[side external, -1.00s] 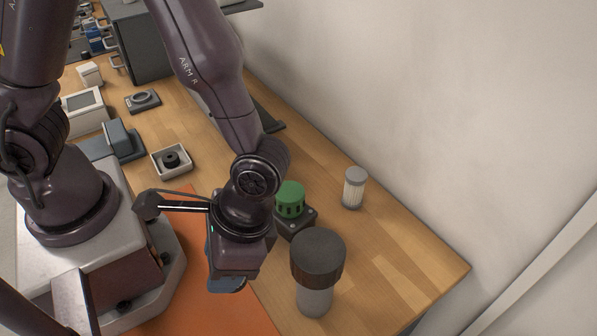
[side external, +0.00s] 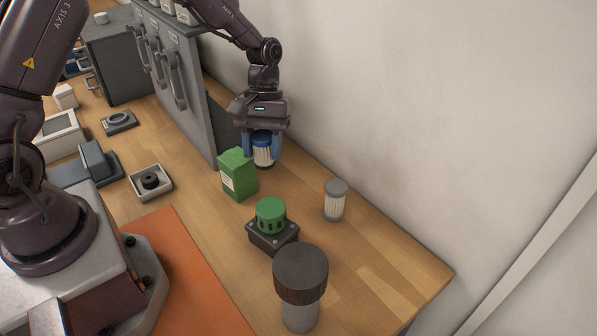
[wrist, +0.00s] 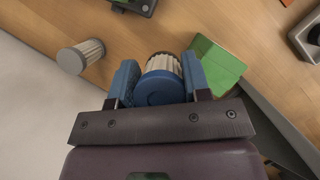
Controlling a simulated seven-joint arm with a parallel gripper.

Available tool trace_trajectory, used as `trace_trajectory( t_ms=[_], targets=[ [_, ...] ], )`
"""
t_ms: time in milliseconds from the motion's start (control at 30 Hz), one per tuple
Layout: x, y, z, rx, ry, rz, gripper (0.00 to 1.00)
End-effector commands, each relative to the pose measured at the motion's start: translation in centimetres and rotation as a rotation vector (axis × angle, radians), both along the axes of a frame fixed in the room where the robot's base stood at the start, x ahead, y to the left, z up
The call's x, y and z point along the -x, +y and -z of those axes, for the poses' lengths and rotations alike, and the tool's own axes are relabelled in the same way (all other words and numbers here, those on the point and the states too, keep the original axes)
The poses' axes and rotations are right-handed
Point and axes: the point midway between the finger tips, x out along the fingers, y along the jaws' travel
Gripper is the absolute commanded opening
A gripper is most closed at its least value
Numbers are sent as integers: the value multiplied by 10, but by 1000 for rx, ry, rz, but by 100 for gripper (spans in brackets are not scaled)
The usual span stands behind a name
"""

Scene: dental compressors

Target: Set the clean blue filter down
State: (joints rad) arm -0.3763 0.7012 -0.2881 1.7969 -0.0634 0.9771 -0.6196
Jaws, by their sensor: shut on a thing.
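The blue filter (side external: 263,148), a pleated white cylinder with a blue cap, is between the blue fingers of my gripper (side external: 263,146), behind the green box. My gripper is shut on it and holds it upright. In the wrist view the blue filter (wrist: 162,82) shows between both fingers of my gripper (wrist: 160,80), blue cap toward the camera. Whether its bottom touches the table cannot be told. A grey-capped filter (side external: 335,201) stands apart on the table, and it also shows in the wrist view (wrist: 80,57).
A green box (side external: 238,174) stands close beside my gripper. A green-capped unit (side external: 271,226) and a dark-topped cylinder (side external: 300,285) are nearer the camera. A grey cabinet (side external: 185,85) rises at left. Bare wood lies around the grey-capped filter.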

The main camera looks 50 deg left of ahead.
Motion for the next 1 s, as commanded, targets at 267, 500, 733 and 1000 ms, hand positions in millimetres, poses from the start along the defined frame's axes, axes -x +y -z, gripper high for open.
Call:
trace_trajectory(
  t_ms=[267,500,733,1000],
  targets=[
    [-57,1,43,3,4,3,17],
    [-81,2,68,1,1,3,17],
    [-87,3,92,1,4,3,17],
    [-88,3,107,-1,-1,3,17]
  ],
)
